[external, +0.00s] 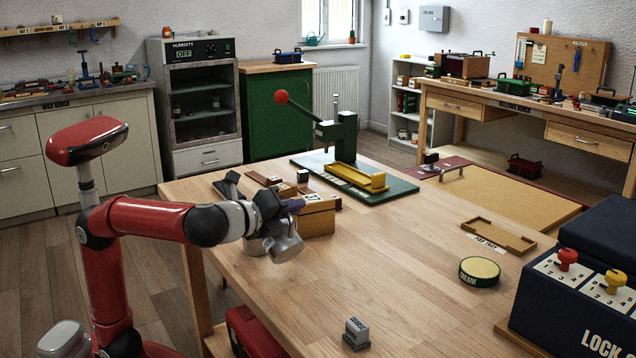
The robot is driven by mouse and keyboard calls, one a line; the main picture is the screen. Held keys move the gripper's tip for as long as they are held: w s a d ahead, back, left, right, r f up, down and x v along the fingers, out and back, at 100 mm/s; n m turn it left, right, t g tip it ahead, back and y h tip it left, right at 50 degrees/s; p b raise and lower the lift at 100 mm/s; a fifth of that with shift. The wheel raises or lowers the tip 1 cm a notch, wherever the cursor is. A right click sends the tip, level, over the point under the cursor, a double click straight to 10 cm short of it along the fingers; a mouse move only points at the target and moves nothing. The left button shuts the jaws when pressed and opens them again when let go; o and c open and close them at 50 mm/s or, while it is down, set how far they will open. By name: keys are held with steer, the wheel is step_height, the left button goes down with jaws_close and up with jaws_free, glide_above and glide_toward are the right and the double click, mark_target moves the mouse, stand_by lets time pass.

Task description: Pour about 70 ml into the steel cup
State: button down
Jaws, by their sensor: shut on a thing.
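My gripper (283,212) is over the near left part of the wooden table, beside a small wooden box (317,218). It is shut on a silver metal vessel (287,247), which hangs tilted just below the fingers. A second grey metal shape (256,246), probably a cup on the table, shows just left of the vessel, partly hidden by it and my wrist. I cannot tell whether the two touch. No stream of liquid shows, and the inside of neither can be seen.
A green press (337,135) with a red-knobbed lever stands behind, with a yellow piece (357,178) on its base. A round tin (479,271), a small tray (498,237), a grey block (356,333) and a dark lock box (578,308) lie rightward. The table's middle is clear.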

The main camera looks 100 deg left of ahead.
steer(key=shift+s+a+r+n+b, duration=0.3)
steer(key=shift+s+r+n+b, duration=0.1)
steer(key=shift+r+n+b, duration=0.1)
steer(key=shift+s+a+r+n+b, duration=0.3)
steer(key=shift+s+a+r+n, duration=0.05)
steer(key=shift+r+n, duration=0.15)
steer(key=shift+s+a+r+n+h+b, duration=0.15)
steer(key=shift+s+a+n+h+b, duration=0.05)
steer(key=shift+s+n+h+b, duration=0.1)
stand_by(0.9)
steer(key=shift+s+a+r+n+t+b, duration=0.25)
steer(key=shift+s+a+r+n, duration=0.1)
steer(key=shift+s+a, duration=0.15)
steer(key=shift+s+a+r+n+t+b, duration=0.15)
steer(key=shift+s+a+r+n+b, duration=0.1)
steer(key=shift+s+a+n, duration=0.25)
stand_by(0.4)
